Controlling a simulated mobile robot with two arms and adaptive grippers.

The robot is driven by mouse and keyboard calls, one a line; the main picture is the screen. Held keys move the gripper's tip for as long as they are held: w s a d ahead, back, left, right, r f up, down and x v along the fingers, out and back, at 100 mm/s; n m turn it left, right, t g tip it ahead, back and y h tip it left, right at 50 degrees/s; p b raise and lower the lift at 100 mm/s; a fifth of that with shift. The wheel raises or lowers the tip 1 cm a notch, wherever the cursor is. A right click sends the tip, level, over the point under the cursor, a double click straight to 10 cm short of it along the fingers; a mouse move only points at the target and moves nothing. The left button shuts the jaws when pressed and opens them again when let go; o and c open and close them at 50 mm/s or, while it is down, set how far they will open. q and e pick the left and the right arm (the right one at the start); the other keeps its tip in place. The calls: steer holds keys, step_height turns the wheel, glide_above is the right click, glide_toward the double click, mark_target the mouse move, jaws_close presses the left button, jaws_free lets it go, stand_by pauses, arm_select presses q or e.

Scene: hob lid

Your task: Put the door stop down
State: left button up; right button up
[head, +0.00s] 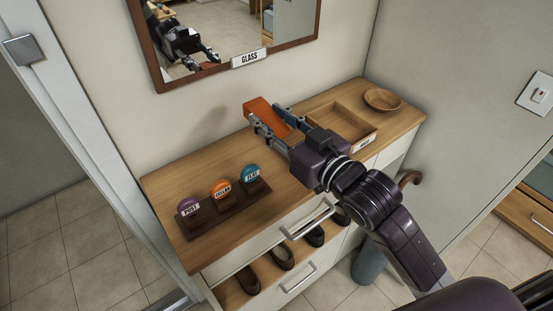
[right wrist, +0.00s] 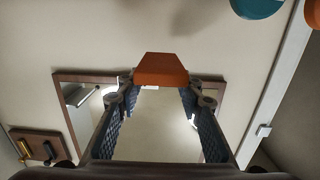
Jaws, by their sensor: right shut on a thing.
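The orange door stop (head: 264,108) is a wedge-shaped block. My right gripper (head: 273,121) is shut on it, with the block between its fingertips. It appears held above the wooden top of the cabinet (head: 225,155), near the wall below the mirror; the exact gap cannot be told. In the right wrist view, the door stop (right wrist: 160,69) sits at the far end of the two fingers. Part of it is hidden by the fingers in the head view. My left gripper is not directly in view.
A rack (head: 226,207) with purple, orange and teal labelled knobs stands on the cabinet's left part. A wooden tray (head: 368,128) and a bowl (head: 382,99) are at the right. The framed mirror (head: 152,50) labelled GLASS hangs behind. Bare top lies between rack and tray.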

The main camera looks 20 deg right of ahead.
mark_target(272, 168)
step_height(272, 168, down, 12)
steer(key=shift+f+b, duration=0.15)
steer(key=shift+b, duration=0.2)
steer(key=shift+f, duration=0.2)
steer(key=o, duration=1)
